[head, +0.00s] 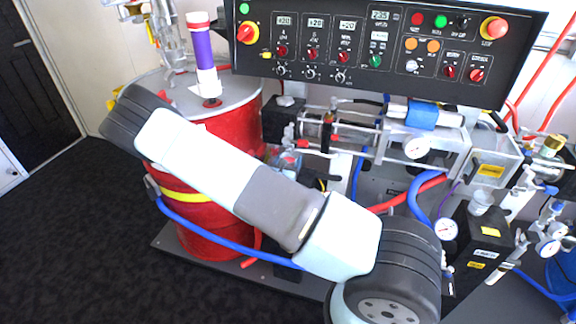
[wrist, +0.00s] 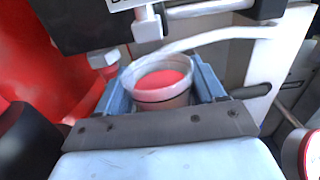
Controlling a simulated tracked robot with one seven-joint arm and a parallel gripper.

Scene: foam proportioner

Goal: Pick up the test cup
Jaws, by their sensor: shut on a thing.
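The test cup (wrist: 160,92) is a clear, round cup with a wide rim. Red shows inside it in the wrist view. My gripper (wrist: 163,82) has its blue-grey fingers on both sides of the cup and is shut on it. The cup looks roughly upright, below a metal fitting (wrist: 147,24). In the head view my arm crosses in front of the machine, and only a small part of my gripper (head: 287,161) shows beside the red drum. The cup's underside is hidden.
The red drum (head: 205,240) stands at the left, close to my gripper. A black control panel (head: 390,50) hangs above. Pipes, gauges and a blue hose (head: 225,241) surround the arm. Another small clear cup (head: 481,201) stands on a black box at the right. The dark floor at left is clear.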

